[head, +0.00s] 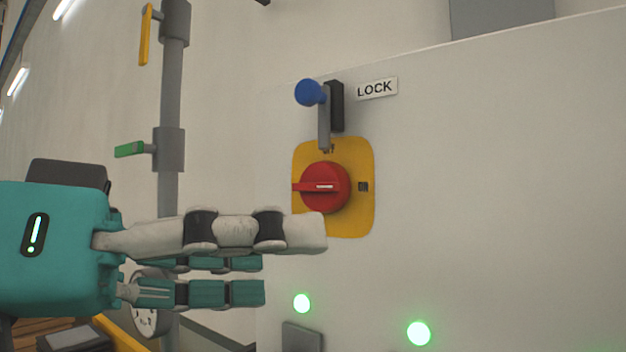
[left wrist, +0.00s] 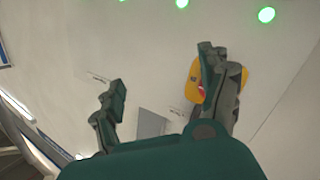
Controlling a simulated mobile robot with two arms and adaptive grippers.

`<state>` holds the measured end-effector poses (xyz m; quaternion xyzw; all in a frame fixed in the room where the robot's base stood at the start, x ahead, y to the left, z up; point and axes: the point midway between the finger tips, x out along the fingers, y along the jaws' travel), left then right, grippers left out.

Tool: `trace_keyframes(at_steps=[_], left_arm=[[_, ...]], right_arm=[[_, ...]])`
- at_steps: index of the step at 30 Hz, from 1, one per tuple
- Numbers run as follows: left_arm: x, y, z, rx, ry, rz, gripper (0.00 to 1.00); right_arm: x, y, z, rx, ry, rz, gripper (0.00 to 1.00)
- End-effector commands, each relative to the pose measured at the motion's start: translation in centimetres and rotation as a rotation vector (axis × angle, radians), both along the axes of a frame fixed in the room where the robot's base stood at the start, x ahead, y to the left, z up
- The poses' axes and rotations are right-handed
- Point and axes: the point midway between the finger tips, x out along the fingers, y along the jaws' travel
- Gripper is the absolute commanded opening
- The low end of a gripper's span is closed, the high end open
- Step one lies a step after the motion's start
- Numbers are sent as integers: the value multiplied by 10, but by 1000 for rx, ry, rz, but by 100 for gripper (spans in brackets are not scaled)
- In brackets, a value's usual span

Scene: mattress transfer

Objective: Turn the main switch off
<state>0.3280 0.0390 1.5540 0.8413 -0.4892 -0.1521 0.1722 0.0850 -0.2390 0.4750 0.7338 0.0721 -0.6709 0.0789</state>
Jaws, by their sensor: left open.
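The main switch is a red rotary knob (head: 325,187) on a yellow plate (head: 362,215) fixed to a pale cabinet wall. The knob's white-marked handle lies level and points left. Above it, a lever with a blue ball (head: 310,92) hangs down to the plate, beside a LOCK label (head: 377,88). My left gripper (head: 287,262) is open and empty, just below and left of the knob, with its upper finger overlapping the plate's lower edge in the head view. In the left wrist view the plate (left wrist: 193,89) is mostly hidden behind one finger. Contact cannot be told. My right gripper is not in view.
Green lights (head: 418,333) glow on the cabinet below the switch. A grey pipe (head: 172,95) with a yellow handle (head: 145,38) and a green handle (head: 130,149) stands to the left. The cabinet face right of the switch is clear.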

Motion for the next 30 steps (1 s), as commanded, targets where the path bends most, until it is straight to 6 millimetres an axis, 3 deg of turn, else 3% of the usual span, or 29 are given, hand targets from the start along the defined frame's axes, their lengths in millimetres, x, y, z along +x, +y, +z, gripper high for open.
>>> trace_keyframes(at_steps=[3,6,11,17,30], left_arm=[[5,33,28,134,-241,224,78],[6,54,43,199,-349,345,78],[10,65,52,240,-403,419,78],[34,47,54,243,-400,416,78],[111,-10,55,239,-397,413,78]], right_arm=[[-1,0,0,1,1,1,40],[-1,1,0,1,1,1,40],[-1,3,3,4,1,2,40],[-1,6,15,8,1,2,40],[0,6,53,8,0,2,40]])
